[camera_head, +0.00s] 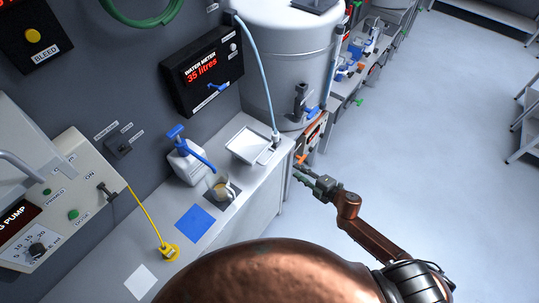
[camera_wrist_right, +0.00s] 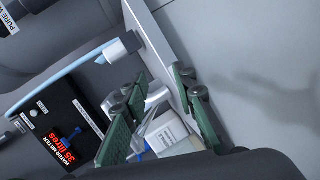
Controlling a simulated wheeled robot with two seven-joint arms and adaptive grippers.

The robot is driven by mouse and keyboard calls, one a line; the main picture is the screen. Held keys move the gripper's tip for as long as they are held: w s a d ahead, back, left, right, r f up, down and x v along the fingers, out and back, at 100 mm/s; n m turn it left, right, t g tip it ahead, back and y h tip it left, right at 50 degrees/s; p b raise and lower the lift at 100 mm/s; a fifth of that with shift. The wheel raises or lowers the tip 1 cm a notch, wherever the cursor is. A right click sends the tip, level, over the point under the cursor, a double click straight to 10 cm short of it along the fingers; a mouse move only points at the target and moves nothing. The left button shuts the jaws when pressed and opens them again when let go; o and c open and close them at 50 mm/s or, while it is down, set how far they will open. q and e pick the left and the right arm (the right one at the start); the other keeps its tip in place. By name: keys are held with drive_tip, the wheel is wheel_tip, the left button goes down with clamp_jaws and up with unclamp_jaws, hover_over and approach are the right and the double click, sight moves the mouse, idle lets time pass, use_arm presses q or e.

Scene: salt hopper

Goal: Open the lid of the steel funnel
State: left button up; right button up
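I cannot pick out a steel funnel with a lid for certain in either view. A large pale cylindrical tank (camera_head: 285,65) stands at the top of the head view, with a dark block on its top. My right gripper (camera_head: 303,172) is beside the bench's right edge, below and right of a square tray (camera_head: 247,145). In the right wrist view its green-padded fingers (camera_wrist_right: 160,118) are spread apart, with nothing held between them. Beyond them are the bench edge and a white container (camera_wrist_right: 170,132). My left gripper is not in view.
On the bench (camera_head: 265,200) are a white bottle with a blue pump (camera_head: 188,160), a small beaker (camera_head: 221,188), a blue square (camera_head: 195,222) and a yellow plug (camera_head: 169,252). A water meter (camera_head: 202,72) is on the wall. Open floor (camera_head: 440,130) lies to the right.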

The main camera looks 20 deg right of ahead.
sight(269, 159)
drive_tip(key=s+a+r+n+y+p, duration=0.1)
drive_tip(key=s+a+r+n+y, duration=0.15)
drive_tip(key=a+r+n, duration=0.6)
drive_tip(key=w+a+m, duration=0.1)
drive_tip(key=w, duration=0.1)
drive_tip(key=w+a+m, duration=0.1)
drive_tip(key=w, duration=0.1)
drive_tip(key=w+a+m+p, duration=0.1)
drive_tip(key=w, duration=0.1)
drive_tip(key=shift+w+a+r+m+g+y, duration=0.25)
drive_tip(key=shift+a+r+m+g+y, duration=0.05)
drive_tip(key=shift+r+m+g+y, duration=0.1)
drive_tip(key=shift+c, duration=0.5)
clamp_jaws()
